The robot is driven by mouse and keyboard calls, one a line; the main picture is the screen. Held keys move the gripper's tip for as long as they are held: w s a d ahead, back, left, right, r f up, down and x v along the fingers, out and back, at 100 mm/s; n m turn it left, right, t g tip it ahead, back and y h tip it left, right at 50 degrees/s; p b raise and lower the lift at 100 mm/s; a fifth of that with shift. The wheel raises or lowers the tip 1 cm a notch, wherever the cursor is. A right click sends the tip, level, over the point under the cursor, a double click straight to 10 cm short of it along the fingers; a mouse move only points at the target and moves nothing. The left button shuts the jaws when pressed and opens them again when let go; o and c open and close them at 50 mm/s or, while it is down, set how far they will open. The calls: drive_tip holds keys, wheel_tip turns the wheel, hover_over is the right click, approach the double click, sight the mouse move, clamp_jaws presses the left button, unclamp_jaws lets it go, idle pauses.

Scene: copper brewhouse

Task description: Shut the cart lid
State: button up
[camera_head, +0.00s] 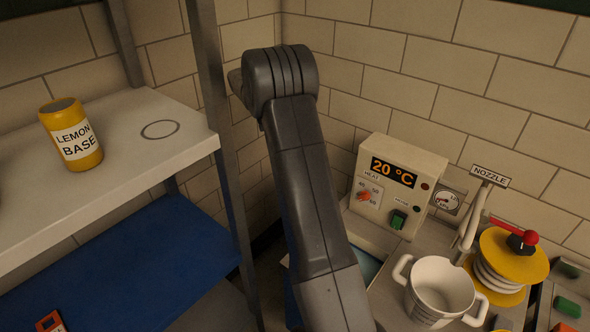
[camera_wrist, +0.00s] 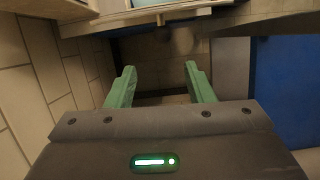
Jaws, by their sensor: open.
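I cannot pick out the cart lid for certain in either view. A blue upright piece (camera_head: 292,305) and a teal surface (camera_head: 366,265) show on either side of my arm in the head view. My arm hides most of both, and I cannot tell whether they belong to the cart. My gripper (camera_wrist: 159,72) shows in the wrist view, with its two green fingers apart and nothing between them. It points towards a dim floor area between furniture. In the head view the gripper is hidden behind my arm.
A shelf rack (camera_head: 185,158) stands at left, bearing a yellow lemon base jar (camera_head: 75,140), with a blue lower shelf (camera_head: 150,270). At right are a heater box (camera_head: 397,190), a white two-handled pot (camera_head: 440,290), a nozzle and a yellow reel (camera_head: 510,258). Tiled walls close the corner.

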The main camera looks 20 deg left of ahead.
drive_tip(key=shift+n+h, duration=0.3)
drive_tip(key=shift+h, duration=0.2)
drive_tip(key=x, duration=0.4)
drive_tip(key=p+x, duration=0.1)
drive_tip(key=x, duration=0.3)
drive_tip(key=p+x, duration=0.1)
drive_tip(key=x, duration=0.4)
drive_tip(key=shift+s+a+f, duration=0.1)
drive_tip(key=shift+s+a, duration=0.25)
clamp_jaws()
